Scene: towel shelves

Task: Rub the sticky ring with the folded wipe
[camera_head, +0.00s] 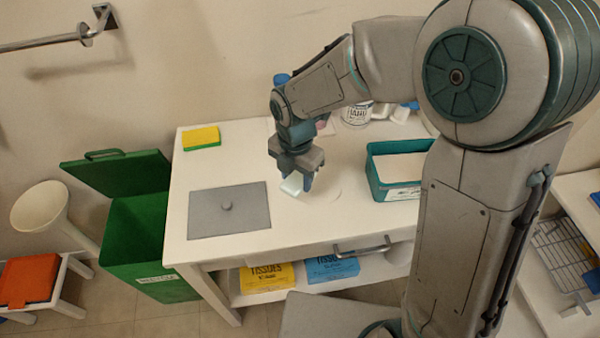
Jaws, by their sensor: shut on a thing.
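My gripper (297,180) points down over the white table and is shut on the folded wipe (292,184), a small pale piece at its fingertips. The wipe is at or just above the table top; I cannot tell if it touches. The sticky ring (327,193) looks like a faint round mark on the table, just right of and around the wipe. Part of the ring is hidden behind my gripper.
A teal box (375,179) stands right of my gripper. An open green bin (142,235) stands left of the table. Tissue boxes (266,278) sit on the lower shelf.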

